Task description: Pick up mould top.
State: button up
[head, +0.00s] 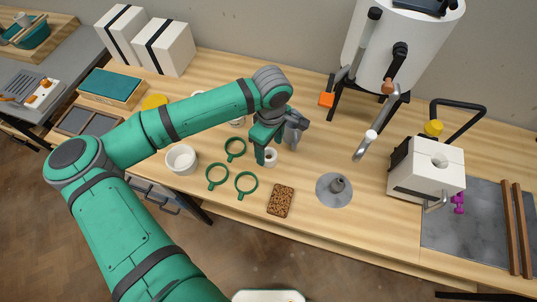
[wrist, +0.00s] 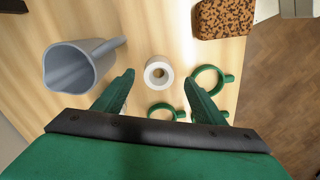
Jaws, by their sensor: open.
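The white block mould (head: 425,178) stands at the right of the table, on the edge of a grey slab. Its upper part (head: 441,158), which I take for the mould top, has a round hole in its top face. A seam shows below it. My gripper (head: 265,157) is well to the left, pointing down over the middle of the table. In the wrist view my gripper (wrist: 158,88) is open and empty, with a small white ring-like piece (wrist: 158,72) showing between and beyond the fingertips. The mould is not clearly seen in the wrist view.
A grey jug (wrist: 75,66) is close to my gripper. Green rings (head: 246,185), a speckled brown block (head: 281,201) and a grey disc (head: 334,190) lie toward the front. A large white vessel (head: 395,45) stands behind; wooden bars (head: 515,225) lie at right.

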aim_at(269, 163)
jog(key=shift+f, duration=2.9)
jog(key=c, duration=1.3)
jog(key=shift+o, duration=0.2)
jog(key=shift+r, duration=0.15)
